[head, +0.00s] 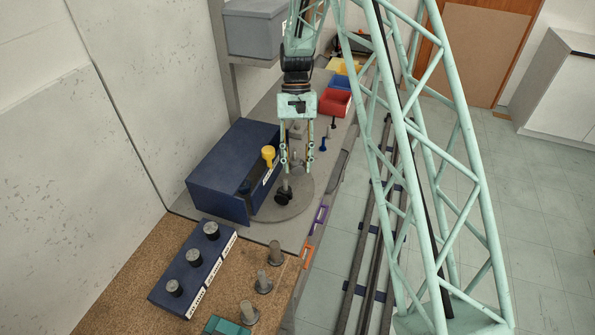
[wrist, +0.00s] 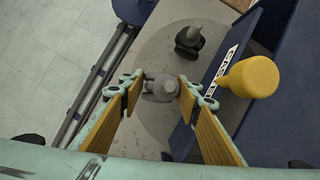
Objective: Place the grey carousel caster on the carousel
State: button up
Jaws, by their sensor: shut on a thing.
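Red (head: 335,103) and other bins are farther back. A blue block (head: 190,270) with dark-topped stems lies in front.

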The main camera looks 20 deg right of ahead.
aim_at(297, 171)
jog(key=shift+s+f, duration=0.1)
jog(key=shift+f, duration=1.65)
jog(key=shift+f, duration=0.15)
jog(key=o, duration=0.9)
jog(key=shift+v, duration=6.2)
